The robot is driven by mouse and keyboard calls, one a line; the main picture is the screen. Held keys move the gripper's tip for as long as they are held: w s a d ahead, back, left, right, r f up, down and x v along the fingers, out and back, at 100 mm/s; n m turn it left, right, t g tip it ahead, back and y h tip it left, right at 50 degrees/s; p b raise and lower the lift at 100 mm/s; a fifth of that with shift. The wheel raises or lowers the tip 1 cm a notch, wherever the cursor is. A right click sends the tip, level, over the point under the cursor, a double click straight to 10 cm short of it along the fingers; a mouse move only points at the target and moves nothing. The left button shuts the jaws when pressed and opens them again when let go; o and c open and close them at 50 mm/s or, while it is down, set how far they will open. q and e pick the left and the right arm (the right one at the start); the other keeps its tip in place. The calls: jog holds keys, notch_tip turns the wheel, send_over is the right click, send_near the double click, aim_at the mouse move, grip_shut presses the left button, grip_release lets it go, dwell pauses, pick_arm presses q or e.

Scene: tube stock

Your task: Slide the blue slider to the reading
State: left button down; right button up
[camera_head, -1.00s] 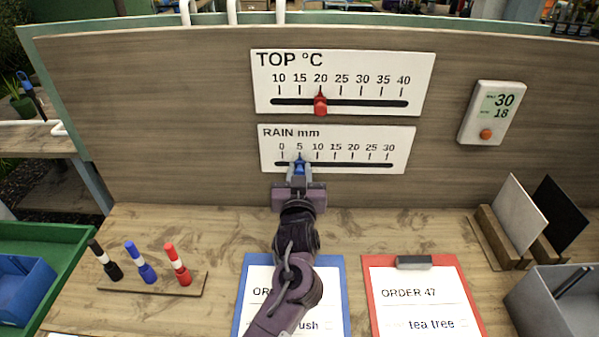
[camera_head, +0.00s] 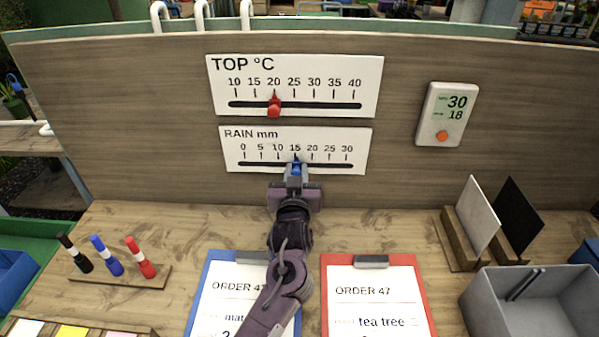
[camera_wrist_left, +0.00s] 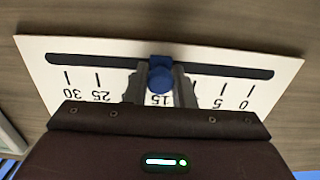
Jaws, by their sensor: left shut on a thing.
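The blue slider (camera_head: 296,168) sits in the dark slot of the RAIN mm board (camera_head: 345,142), at about the 15 mark. My left gripper (camera_head: 295,174) is shut on it from the front. In the left wrist view the blue slider (camera_wrist_left: 160,76) is between the two fingers, with the 15 label just below it and the scale upside down. The red slider (camera_head: 274,105) on the TOP °C board (camera_head: 360,75) points at 20. The display (camera_head: 446,114) on the wall reads 30 above 18; its small labels are too small to read surely. My right gripper is not in view.
Black, blue and red markers (camera_head: 106,255) stand in a wooden holder at the left. A blue clipboard (camera_head: 205,290) and a red clipboard (camera_head: 425,300) lie below the boards. A grey bin (camera_head: 478,306) stands at the right. The wall around the boards is clear.

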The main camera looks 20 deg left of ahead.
pick_arm(q)
jog(key=c, duration=1.4)
grip_release()
jog(key=shift+s+a, duration=0.15)
jog(key=shift+a, duration=0.35)
jog(key=shift+c, duration=0.2)
jog(key=shift+o, duration=0.8)
jog(key=shift+d, duration=0.3)
jog(key=b+v, duration=0.1)
jog(key=v, duration=0.6)
jog(key=shift+s+d+b, duration=0.2)
jog(key=shift+s+b, duration=0.05)
jog(key=shift+b, duration=0.05)
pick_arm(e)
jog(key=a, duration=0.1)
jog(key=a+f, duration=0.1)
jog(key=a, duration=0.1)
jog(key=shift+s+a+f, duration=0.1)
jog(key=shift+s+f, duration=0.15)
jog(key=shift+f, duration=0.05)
pick_arm(q)
jog(key=shift+r, duration=0.1)
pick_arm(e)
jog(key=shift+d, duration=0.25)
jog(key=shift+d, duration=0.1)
